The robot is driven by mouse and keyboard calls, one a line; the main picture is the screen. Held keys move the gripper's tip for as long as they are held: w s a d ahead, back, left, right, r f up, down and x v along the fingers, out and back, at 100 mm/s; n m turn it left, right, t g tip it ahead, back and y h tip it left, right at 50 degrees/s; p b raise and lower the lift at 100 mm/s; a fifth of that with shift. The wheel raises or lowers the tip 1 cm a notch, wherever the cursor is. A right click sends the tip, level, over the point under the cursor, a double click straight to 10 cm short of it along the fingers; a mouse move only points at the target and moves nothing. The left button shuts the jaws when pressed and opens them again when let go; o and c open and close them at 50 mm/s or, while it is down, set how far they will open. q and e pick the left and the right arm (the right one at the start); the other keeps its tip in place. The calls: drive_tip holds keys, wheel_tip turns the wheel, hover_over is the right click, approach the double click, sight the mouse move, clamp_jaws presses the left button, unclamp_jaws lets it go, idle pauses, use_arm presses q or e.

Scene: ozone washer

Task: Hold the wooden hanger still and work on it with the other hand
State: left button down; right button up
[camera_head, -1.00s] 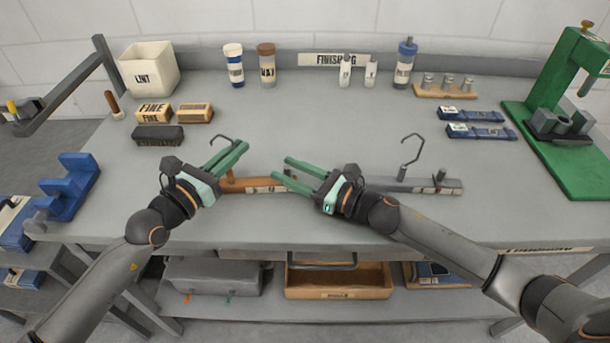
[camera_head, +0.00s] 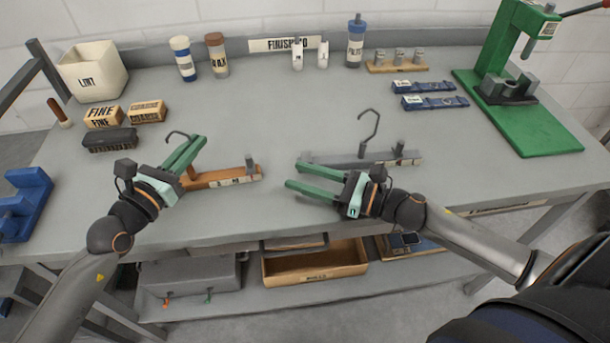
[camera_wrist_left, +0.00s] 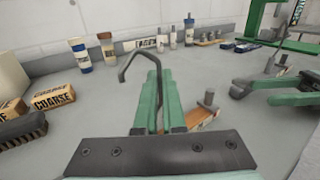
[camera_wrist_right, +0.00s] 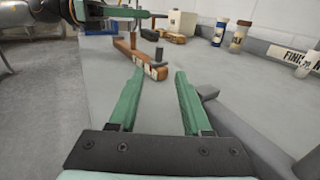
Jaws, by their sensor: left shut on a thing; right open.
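The wooden hanger (camera_head: 222,178) is an orange-brown bar with a dark wire hook, lying near the bench's front left. My left gripper (camera_head: 197,143) is shut on it near the hook end, partly hiding that part. In the left wrist view its hook (camera_wrist_left: 128,62) rises beside the closed fingers, and a grey peg stands on the bar. My right gripper (camera_head: 292,175) is open and empty, right of the hanger's free end and apart from it. In the right wrist view the hanger (camera_wrist_right: 140,60) lies beyond the open fingers (camera_wrist_right: 158,74).
A grey hanger-like bar (camera_head: 345,160) with a hook lies just behind my right gripper. Sanding blocks (camera_head: 147,111), a dark brush (camera_head: 110,141) and a LINT bin (camera_head: 93,75) stand at the left. A green press (camera_head: 505,85) stands at the right.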

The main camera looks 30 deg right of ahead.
idle(0.3)
use_arm(q)
drive_tip(key=c, duration=0.9)
unclamp_jaws()
